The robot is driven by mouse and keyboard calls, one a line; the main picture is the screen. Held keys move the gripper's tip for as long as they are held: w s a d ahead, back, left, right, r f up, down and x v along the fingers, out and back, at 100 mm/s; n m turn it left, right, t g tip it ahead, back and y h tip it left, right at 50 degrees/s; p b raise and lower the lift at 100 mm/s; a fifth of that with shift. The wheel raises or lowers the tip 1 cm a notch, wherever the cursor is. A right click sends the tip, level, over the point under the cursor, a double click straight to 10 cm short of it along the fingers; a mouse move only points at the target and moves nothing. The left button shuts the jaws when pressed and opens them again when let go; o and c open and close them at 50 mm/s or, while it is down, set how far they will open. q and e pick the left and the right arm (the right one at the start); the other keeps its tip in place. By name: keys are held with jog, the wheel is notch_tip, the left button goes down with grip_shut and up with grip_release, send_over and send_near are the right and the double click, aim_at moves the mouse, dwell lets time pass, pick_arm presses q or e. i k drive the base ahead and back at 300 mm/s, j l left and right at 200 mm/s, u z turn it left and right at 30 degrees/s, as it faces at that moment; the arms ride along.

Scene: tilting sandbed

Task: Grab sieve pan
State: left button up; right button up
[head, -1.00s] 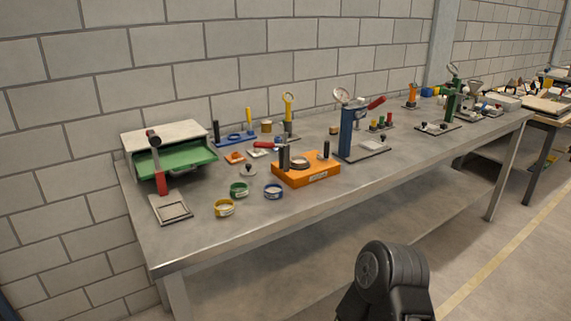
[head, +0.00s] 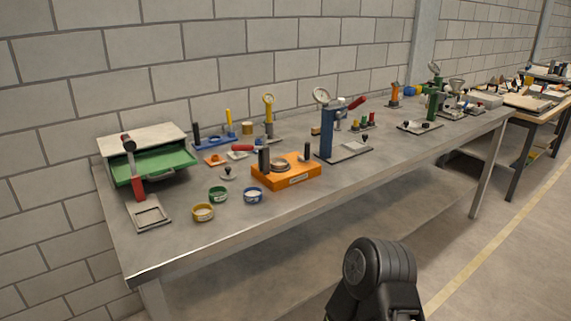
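Three small round pans stand near the front edge of the bench: a yellow one (head: 203,213), a green one (head: 218,195) and a blue one (head: 253,195). They look like shallow rings with pale insides. I cannot tell which of them, if any, is the sieve pan. A grey metal ring also sits on the orange block (head: 287,172) behind them. Nothing touches the three pans. Neither gripper is in view. A black part of my own arm shows at the bottom, in front of the bench and apart from it.
The bench (head: 190,243) runs from front left to back right along a block wall. A green tray box (head: 155,161) stands at the left with a red-handled tool by it. A blue press (head: 326,133) stands behind the orange block.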

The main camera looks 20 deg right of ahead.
aim_at(280, 163)
jog(key=i+l, duration=0.1)
jog(key=l, duration=0.3)
jog(key=i+l, duration=0.1)
jog(key=l, duration=0.3)
jog(key=i+l, duration=0.15)
jog(key=l, duration=0.25)
jog(key=i+l, duration=0.1)
jog(key=l, duration=0.3)
jog(key=i+l+z, duration=0.1)
jog(key=l, duration=0.3)
jog(key=i+l, duration=0.1)
jog(key=l, duration=0.3)
jog(key=i+l, duration=0.15)
jog(key=l, duration=0.25)
